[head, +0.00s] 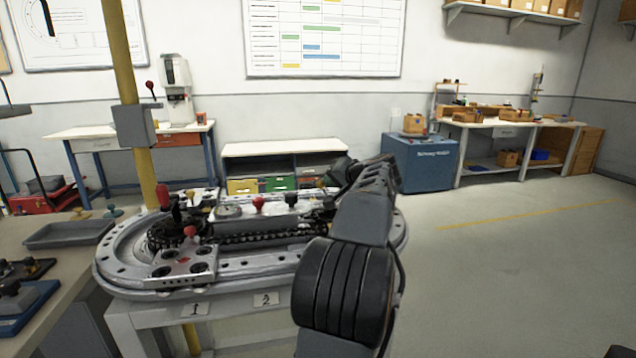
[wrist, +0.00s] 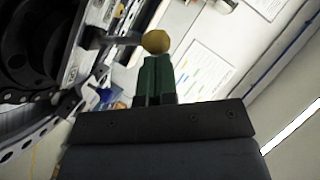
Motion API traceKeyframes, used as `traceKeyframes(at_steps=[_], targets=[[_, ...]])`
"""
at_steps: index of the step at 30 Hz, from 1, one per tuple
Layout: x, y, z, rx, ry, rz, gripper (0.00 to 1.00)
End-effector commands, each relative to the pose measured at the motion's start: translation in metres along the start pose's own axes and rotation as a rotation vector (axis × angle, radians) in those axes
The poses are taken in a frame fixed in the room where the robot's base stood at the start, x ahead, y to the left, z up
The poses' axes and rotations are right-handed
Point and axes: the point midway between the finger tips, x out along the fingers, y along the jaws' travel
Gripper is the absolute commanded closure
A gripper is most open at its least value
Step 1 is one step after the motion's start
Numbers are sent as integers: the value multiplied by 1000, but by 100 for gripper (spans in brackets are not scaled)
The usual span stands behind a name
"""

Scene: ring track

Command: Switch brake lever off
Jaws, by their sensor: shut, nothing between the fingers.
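In the wrist view my gripper (wrist: 157,62) is shut, its two dark green fingers side by side with nothing between them. A tan ball knob (wrist: 155,41) on a grey rod shows right at the fingertips; I cannot tell whether they touch. In the head view my arm reaches over the right part of the ring track (head: 130,278), and its links hide much of that area. Several levers show there: a dark red handle (head: 163,196) and red knobs (head: 190,231) on the track, and a red-knobbed lever (head: 150,86) on a pole-mounted box. No label tells which is the brake lever.
A yellow pole (head: 122,60) stands behind the track's left part. A bench with a grey tray (head: 68,234) is at the left. A low cabinet (head: 285,150) and a blue box (head: 425,165) stand behind. The floor at the right is clear.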

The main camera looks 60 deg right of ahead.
Motion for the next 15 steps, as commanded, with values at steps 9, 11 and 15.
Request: traceKeyframes(at_steps=[9, 11, 15], targets=[[-5, 5, -4, -17, 14, 26, 100], [-5, 5, -4, -18, 13, 26, 100], [-4, 5, -4, -18, 12, 25, 100]])
